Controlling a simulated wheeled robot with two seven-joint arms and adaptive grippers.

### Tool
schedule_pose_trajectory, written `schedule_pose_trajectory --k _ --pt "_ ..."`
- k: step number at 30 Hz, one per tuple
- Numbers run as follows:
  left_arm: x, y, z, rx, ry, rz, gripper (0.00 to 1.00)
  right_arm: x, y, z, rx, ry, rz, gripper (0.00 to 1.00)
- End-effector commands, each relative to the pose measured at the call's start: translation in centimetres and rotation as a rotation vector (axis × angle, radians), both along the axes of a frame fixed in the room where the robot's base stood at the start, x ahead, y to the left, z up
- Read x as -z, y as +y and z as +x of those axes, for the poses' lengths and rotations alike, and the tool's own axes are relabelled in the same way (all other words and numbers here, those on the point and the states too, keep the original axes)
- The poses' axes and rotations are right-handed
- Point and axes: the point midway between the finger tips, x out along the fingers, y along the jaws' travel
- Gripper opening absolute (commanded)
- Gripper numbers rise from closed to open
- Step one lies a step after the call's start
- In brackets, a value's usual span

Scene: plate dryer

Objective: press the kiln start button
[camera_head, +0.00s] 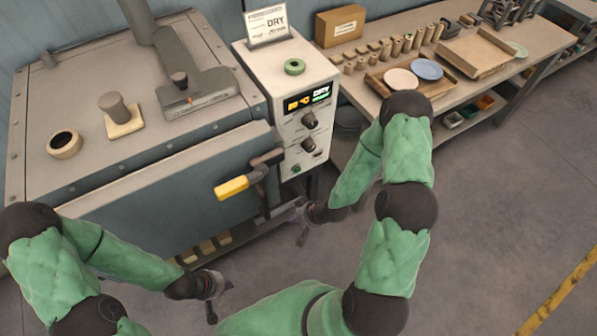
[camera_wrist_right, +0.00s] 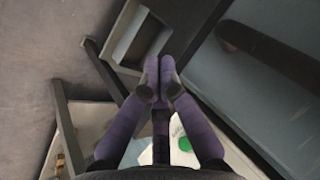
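The kiln (camera_head: 150,200) is a large grey box on the left with a yellow-handled door latch (camera_head: 232,187). Its white control box (camera_head: 262,62) has a lit display (camera_head: 306,97) reading DRY and black knobs. A small green round button (camera_head: 296,169) sits low on the panel front. My right gripper (camera_head: 302,236) is below and in front of that button, apart from it. In the right wrist view its purple fingers (camera_wrist_right: 159,62) are together at the tips, with nothing between them. A green round spot (camera_wrist_right: 182,140) shows behind them. My left gripper (camera_head: 212,312) hangs low before the kiln; its fingers are too small to judge.
A green ring (camera_head: 294,66) and a sign (camera_head: 266,22) are on top of the control box. The latch juts out left of the panel. Open floor (camera_head: 490,200) lies at right.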

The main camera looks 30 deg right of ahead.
Motion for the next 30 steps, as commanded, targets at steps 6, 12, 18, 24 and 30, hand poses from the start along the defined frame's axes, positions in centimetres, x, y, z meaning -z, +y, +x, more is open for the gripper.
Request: schedule_pose_trajectory --k 6,12,18,24,30 --pt "0.2 0.0 0.0 0.000 0.000 0.000 0.00 -1.6 -5.9 2.5 0.015 -0.188 0.001 0.00" --pt "0.3 0.0 0.0 0.000 0.000 0.000 0.00 -2.8 -9.3 2.9 0.002 -0.292 -0.003 0.00" --pt "0.3 0.0 0.0 0.000 0.000 0.000 0.00 -3.3 -10.4 2.8 -0.011 -0.329 -0.003 0.00" --pt "0.3 0.0 0.0 0.000 0.000 0.000 0.00 -3.3 -10.4 2.8 -0.012 -0.331 -0.002 0.00" --pt "0.3 0.0 0.0 0.000 0.000 0.000 0.00 -3.3 -10.3 2.9 -0.013 -0.331 -0.003 0.00"
